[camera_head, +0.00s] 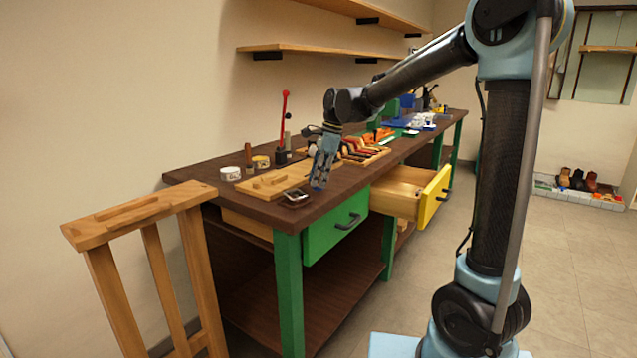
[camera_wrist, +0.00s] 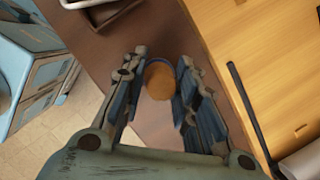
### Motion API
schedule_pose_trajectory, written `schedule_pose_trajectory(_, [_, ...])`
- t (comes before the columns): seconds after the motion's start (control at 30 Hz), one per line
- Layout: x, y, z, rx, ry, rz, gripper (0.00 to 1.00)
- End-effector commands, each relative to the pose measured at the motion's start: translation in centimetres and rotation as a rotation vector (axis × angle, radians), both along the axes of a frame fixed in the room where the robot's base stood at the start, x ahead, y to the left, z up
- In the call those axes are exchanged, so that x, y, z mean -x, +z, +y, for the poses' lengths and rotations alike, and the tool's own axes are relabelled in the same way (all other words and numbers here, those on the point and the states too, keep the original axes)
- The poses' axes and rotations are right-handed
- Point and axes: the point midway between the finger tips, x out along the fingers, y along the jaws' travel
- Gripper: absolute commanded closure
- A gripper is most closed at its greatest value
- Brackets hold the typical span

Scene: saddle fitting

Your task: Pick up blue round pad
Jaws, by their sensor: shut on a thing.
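The round pad (camera_wrist: 160,81) shows in the wrist view between my fingertips. Its face is tan-orange and a blue edge shows along its top and sides. My gripper (camera_wrist: 158,88) is shut on the pad, with one finger on each side of it. In the head view my gripper (camera_head: 319,184) points down over the near front edge of the dark brown workbench (camera_head: 345,187). I cannot make out the pad there. How far the pad is above the bench is hard to tell.
A wooden board (camera_head: 270,183) lies beside my gripper; it also fills the right of the wrist view (camera_wrist: 275,70). A small dark metal-rimmed piece (camera_head: 295,197) lies near the bench edge. A yellow-fronted drawer (camera_head: 434,196) stands open. A red-handled tool (camera_head: 285,107) stands upright behind.

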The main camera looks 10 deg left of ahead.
Motion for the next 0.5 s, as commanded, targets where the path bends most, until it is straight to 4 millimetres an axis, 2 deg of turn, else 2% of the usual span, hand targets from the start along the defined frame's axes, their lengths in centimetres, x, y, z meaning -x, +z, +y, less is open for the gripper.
schedule_pose_trajectory(0.17, [0.0, 1.6, 0.0, 0.0, 0.0, 0.0, 0.93])
schedule_pose_trajectory(0.5, [0.0, 7.4, 0.0, 0.0, 0.0, 0.0, 0.93])
